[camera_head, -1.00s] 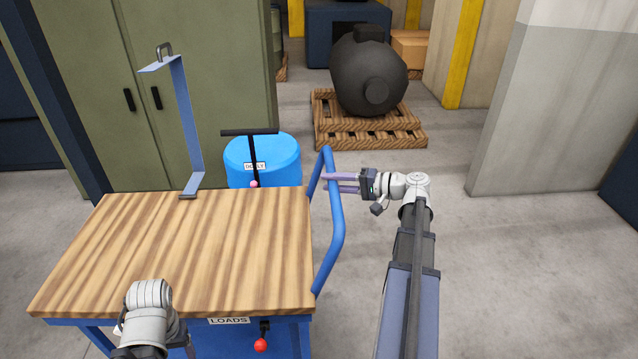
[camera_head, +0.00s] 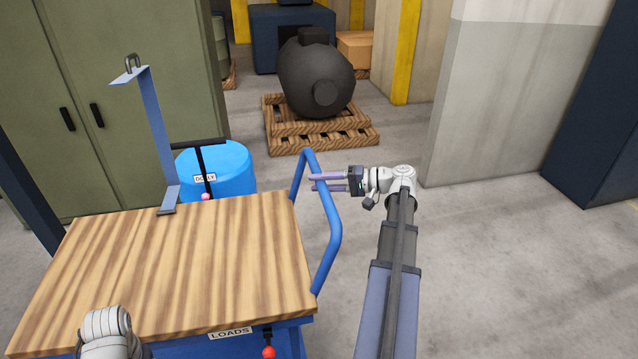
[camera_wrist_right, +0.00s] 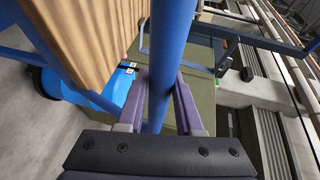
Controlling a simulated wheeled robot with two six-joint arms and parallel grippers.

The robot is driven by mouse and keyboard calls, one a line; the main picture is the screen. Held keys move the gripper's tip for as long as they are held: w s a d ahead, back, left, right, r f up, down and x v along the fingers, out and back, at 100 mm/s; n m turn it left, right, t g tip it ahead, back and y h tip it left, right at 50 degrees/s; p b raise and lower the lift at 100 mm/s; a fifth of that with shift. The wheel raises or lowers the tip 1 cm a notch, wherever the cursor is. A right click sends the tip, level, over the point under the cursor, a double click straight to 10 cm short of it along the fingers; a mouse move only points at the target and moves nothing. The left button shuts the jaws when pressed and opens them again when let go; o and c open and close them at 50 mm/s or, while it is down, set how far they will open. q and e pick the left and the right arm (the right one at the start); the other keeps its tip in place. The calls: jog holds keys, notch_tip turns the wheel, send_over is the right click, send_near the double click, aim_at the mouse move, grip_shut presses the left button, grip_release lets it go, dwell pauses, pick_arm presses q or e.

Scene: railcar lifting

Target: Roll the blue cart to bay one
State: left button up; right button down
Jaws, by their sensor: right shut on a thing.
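The blue cart has a wooden top (camera_head: 180,275), a LOADS label (camera_head: 230,333) and a red knob (camera_head: 268,352) on its near side. Its blue tube handle (camera_head: 332,232) rises at the right end. My right gripper (camera_head: 313,181) is shut on the upper part of this handle. In the right wrist view the fingers (camera_wrist_right: 162,95) stand on both sides of the blue tube (camera_wrist_right: 168,60). My left arm shows only as a grey link at the bottom left, and its gripper is out of view. No marking for bay one can be made out.
A dark casting (camera_head: 315,75) sits on wooden pallets (camera_head: 300,142). A concrete pillar (camera_head: 500,100) stands right. Floor right of the handle is clear.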

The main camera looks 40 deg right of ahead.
jog(key=c, duration=0.6)
grip_release()
jog(key=shift+d, duration=0.1)
jog(key=p+v, duration=0.1)
jog(key=v, duration=0.6)
jog(key=shift+s+d, duration=0.2)
jog(key=shift+s, duration=0.1)
jog(key=shift+r, duration=0.1)
